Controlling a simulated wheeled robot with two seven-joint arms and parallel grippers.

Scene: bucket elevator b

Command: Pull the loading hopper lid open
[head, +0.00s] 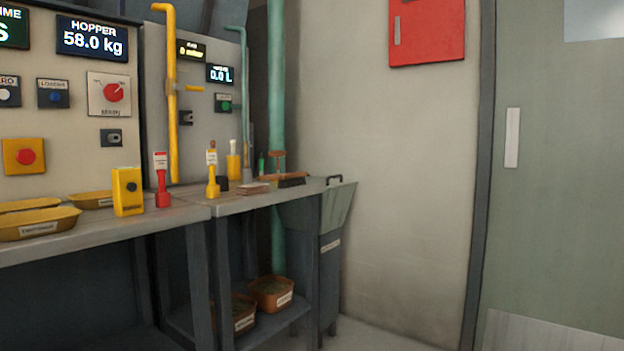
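A dark grey hopper-shaped bin (332,240) stands at the right end of the workbench, with sloping upper sides and a small white label that I cannot read. Neither of my grippers is in view.
The workbench (100,235) carries yellow trays (40,224), a yellow box (127,191), a red bottle (162,182) and a yellow bottle (212,177). Brown bins (271,293) sit on the shelf below. Floor right of the hopper is clear, towards a grey-green door (560,200).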

